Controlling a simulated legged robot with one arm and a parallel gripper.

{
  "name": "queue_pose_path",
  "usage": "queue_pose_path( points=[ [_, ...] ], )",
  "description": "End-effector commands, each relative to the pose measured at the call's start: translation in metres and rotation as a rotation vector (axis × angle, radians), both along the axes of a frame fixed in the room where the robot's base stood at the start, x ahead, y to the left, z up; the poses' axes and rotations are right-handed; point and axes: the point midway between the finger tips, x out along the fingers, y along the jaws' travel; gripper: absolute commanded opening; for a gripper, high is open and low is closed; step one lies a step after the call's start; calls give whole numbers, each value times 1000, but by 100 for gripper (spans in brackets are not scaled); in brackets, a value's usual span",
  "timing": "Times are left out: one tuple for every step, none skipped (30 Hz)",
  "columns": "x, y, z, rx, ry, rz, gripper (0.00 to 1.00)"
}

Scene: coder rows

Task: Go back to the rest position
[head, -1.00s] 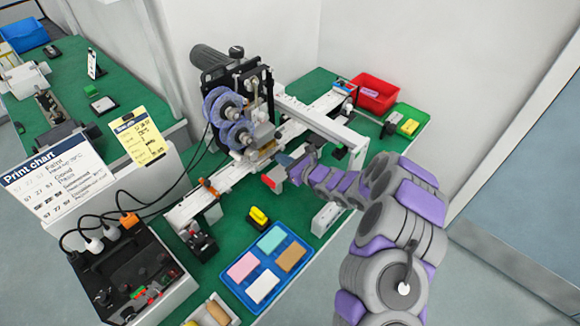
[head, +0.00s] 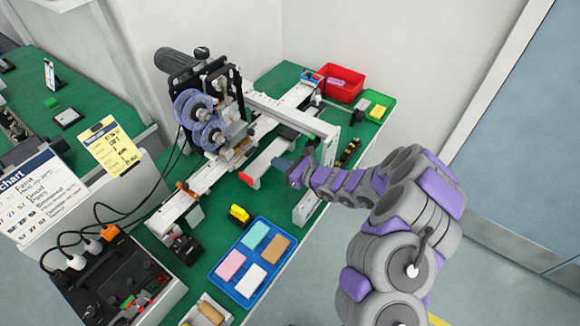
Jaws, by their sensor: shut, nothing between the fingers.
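My gripper (head: 284,168) is at the end of my grey and purple arm, which reaches in from the lower right. It is shut and empty, above the green bench beside the white rail of the coder machine. The fingertips are small and partly merge with the machine parts behind them. The coder machine (head: 207,112), with its blue-grey reels and black frame, stands at the back left of the gripper.
A blue tray (head: 215,273) with several coloured blocks lies at the front of the bench. A yellow and black object (head: 239,214) stands behind it. A red bin (head: 345,84) and a green tray (head: 368,117) are at the back right. Open floor lies right of the bench.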

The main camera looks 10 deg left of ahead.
Motion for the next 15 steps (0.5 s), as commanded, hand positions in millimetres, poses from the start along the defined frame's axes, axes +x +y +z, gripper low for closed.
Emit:
queue_pose_path(
  points=[
    [-3, -10, 4, 2, 3, -5, 0],
    [-5, -15, 5, 1, 2, -5, 0],
    [-8, -19, 6, 0, 2, -2, 0],
    [-11, -22, 7, -2, 1, -2, 0],
    [-12, -25, 7, -2, 2, -1, 0],
    [-14, -28, 7, -4, 2, -2, 0],
    [-15, -30, 7, -5, 2, -1, 0],
    [-16, -32, 8, -6, 1, -1, 0],
    [-17, -35, 8, -6, 1, -1, 0],
    [-17, -36, 8, -7, 1, -1, 0],
    [-18, -37, 8, -7, 1, -1, 0],
    [-18, -38, 8, -8, 0, 0, 0],
    [-19, -39, 8, -8, 0, 1, 0],
    [-19, -39, 9, -8, -1, 1, 0],
    [-20, -40, 9, -7, -1, 2, 0]
  ],
)
